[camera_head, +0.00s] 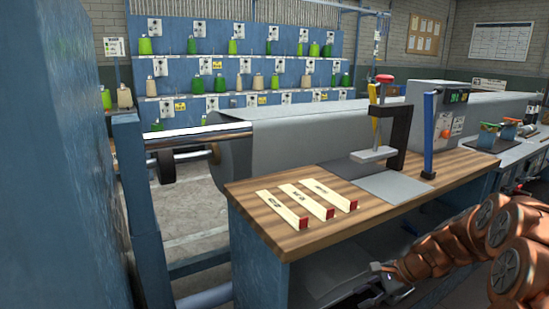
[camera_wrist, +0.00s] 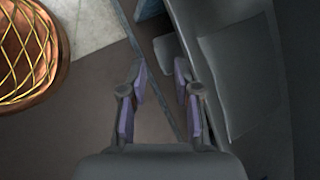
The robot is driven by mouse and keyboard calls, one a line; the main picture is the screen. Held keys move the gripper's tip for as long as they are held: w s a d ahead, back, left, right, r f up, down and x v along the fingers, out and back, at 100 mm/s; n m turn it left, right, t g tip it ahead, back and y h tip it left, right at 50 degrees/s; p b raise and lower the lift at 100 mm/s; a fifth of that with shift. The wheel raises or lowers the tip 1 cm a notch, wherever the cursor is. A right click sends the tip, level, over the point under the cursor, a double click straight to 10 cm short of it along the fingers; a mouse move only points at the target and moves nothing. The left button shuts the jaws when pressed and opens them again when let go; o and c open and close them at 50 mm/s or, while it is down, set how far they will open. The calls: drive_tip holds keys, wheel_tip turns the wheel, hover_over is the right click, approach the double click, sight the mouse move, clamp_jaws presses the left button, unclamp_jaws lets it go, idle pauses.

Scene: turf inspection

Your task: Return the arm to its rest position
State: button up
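My gripper (camera_wrist: 158,95) shows in the wrist view with its two purple-padded fingers apart and nothing between them. It points down over a brown floor area and a grey edge. In the head view my copper-coloured arm reaches in from the lower right, and my gripper (camera_head: 362,285) is low, beside the front of the wooden-topped bench (camera_head: 262,212). Its fingertips are small and dark in that view, partly lost against the shaded bench side. It appears clear of the things on the bench top.
Several cream strips with red ends (camera_head: 300,203) lie on the bench. A press with a red knob (camera_head: 384,78), a blue post (camera_head: 429,130) and a grey control box (camera_head: 440,105) stand behind. A blue frame (camera_head: 80,160) fills the left. A rack of green spools (camera_head: 232,46) is at the back.

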drive_tip(key=s+a+r+n+g+h+p, duration=0.15)
drive_tip(key=s+a+r+n+p, duration=0.3)
drive_tip(key=s+r, duration=0.45)
drive_tip(key=s+a+r+n+g+h+p, duration=0.15)
drive_tip(key=s+a+r+n+p, duration=0.35)
drive_tip(key=s+r, duration=0.5)
drive_tip(key=s+d+r+n+h+p, duration=0.2)
drive_tip(key=s+r+p, duration=0.3)
drive_tip(key=s, duration=0.3)
drive_tip(key=s+d+r+n+g+h+p, duration=0.1)
drive_tip(key=s+d+r+n+h+p, duration=0.1)
drive_tip(key=s, duration=0.7)
wheel_tip(320, 180, up, 4)
drive_tip(key=d+n+p, duration=0.1)
drive_tip(key=n+p, duration=0.1)
drive_tip(key=p, duration=0.2)
drive_tip(key=shift+s+f, duration=0.15)
drive_tip(key=shift+s, duration=0.15)
